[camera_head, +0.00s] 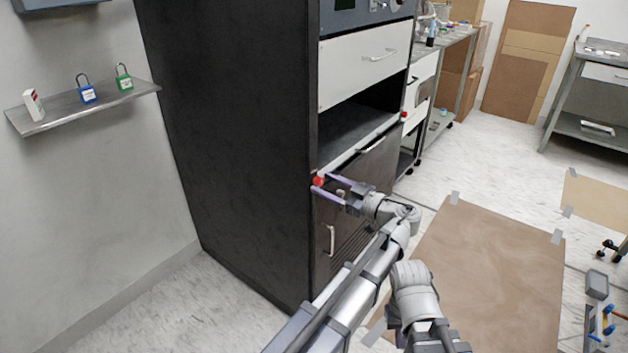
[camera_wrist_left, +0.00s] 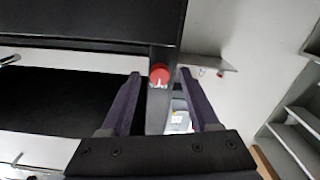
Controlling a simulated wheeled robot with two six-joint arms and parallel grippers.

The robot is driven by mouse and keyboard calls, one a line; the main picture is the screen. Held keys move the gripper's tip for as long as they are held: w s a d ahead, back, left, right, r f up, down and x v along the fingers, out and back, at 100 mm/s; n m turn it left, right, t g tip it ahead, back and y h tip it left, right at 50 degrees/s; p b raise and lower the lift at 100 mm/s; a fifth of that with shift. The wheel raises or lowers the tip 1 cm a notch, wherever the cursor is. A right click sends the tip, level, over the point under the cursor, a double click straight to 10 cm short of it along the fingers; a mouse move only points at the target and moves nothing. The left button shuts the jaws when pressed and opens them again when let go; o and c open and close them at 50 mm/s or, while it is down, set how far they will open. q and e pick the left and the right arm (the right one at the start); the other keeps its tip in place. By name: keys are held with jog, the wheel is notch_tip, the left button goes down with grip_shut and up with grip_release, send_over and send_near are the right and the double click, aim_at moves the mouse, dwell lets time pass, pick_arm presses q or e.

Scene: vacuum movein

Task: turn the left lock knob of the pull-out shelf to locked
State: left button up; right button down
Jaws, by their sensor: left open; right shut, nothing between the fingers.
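The left lock knob (camera_head: 318,181) is a small red knob on the left front post of the dark cabinet, at the left end of the pull-out shelf's pale front edge (camera_head: 345,160). My left gripper (camera_head: 318,184) is open with its fingertips at this knob. In the left wrist view the red knob (camera_wrist_left: 160,74) shows between the two open fingers (camera_wrist_left: 160,82), with a pale mark on its face. I cannot tell whether the fingers touch it. Another red knob (camera_head: 403,115) sits at the right end of the shelf. My right gripper is out of view.
The cabinet's dark side panel (camera_head: 230,130) stands left of the knob. A lower door handle (camera_head: 330,240) is below the shelf. A brown floor mat (camera_head: 480,270) lies at right.

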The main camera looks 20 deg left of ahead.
pick_arm(q)
jog(key=shift+w+a, duration=0.1)
jog(key=shift+a, duration=0.05)
grip_shut()
dwell(0.4)
